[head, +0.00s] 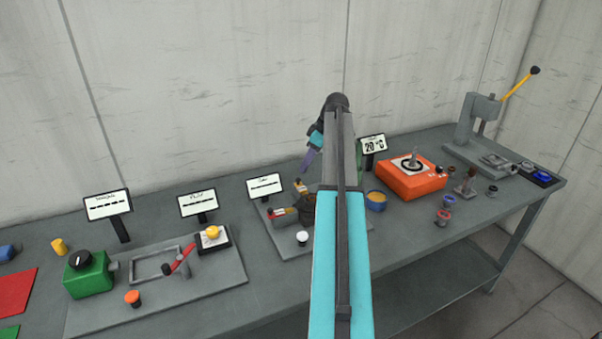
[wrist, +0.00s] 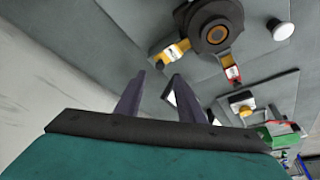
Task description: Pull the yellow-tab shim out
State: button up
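A round dark jack (wrist: 212,32) stands on a grey plate; my arm partly hides it in the head view (head: 308,204). The yellow-tab shim (wrist: 174,53) sticks out from the jack's base and shows as a small yellow piece in the head view (head: 299,186). A red-tab shim (wrist: 232,73) sticks out on another side, also seen in the head view (head: 282,213). My gripper (wrist: 158,76) has its two purple fingers apart with nothing between them. In the head view my gripper (head: 308,161) is above and behind the yellow tab, clear of it.
A small display (head: 265,186) stands behind the jack. A white knob (head: 302,236) is on the plate's front. A yellow-filled blue cup (head: 376,200) and an orange hotplate (head: 411,181) are to the right. A green box (head: 88,275) with a red-handled fixture is left.

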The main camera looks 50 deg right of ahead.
aim_at(298, 179)
jog(key=shift+p+x, duration=1)
jog(key=shift+x, duration=2.4)
grip_shut()
